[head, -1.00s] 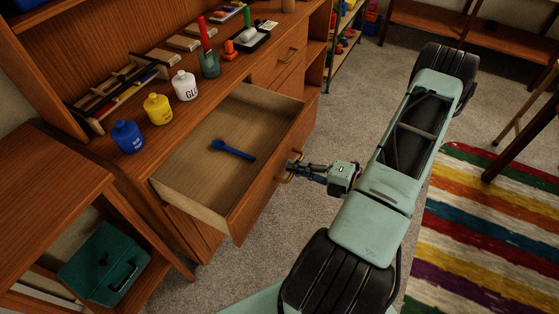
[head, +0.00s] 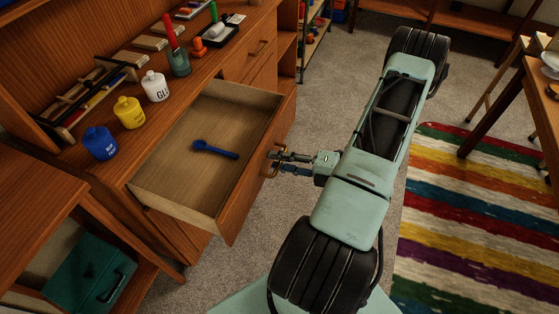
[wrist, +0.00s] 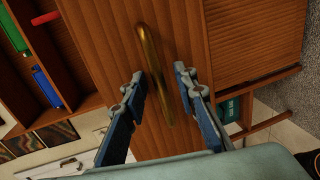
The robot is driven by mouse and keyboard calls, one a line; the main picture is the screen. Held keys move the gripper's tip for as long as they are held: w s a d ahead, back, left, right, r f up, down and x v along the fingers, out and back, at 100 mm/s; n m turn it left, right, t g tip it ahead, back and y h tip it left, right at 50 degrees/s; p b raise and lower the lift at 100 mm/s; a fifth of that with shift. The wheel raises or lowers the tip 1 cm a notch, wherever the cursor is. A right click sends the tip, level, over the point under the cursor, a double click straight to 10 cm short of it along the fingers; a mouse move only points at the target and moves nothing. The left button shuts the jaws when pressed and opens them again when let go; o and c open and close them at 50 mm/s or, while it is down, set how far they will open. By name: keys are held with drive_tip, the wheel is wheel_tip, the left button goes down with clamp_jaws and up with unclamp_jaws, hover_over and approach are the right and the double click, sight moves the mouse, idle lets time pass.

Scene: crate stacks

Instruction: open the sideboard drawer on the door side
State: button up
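The sideboard drawer (head: 185,183) stands pulled well out, its inside visible with a blue spoon (head: 215,149) lying in it. Its brass handle (head: 270,166) is on the front panel. My gripper (head: 278,161) is at the handle, reaching in from the right. In the wrist view the two blue-grey fingers (wrist: 158,80) are spread, one on each side of the brass handle (wrist: 148,55), with gaps between. The wooden drawer front (wrist: 100,45) fills much of that view. The gripper is open and holds nothing.
Blue (head: 100,144), yellow (head: 129,113) and white (head: 155,87) bottles stand on the sideboard top (head: 120,150). A closed drawer (head: 258,55) is farther back. A green box (head: 88,272) sits low at left. Carpet and a striped rug (head: 470,220) lie at right.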

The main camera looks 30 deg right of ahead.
drive_tip(key=v, duration=1.2)
idle(0.3)
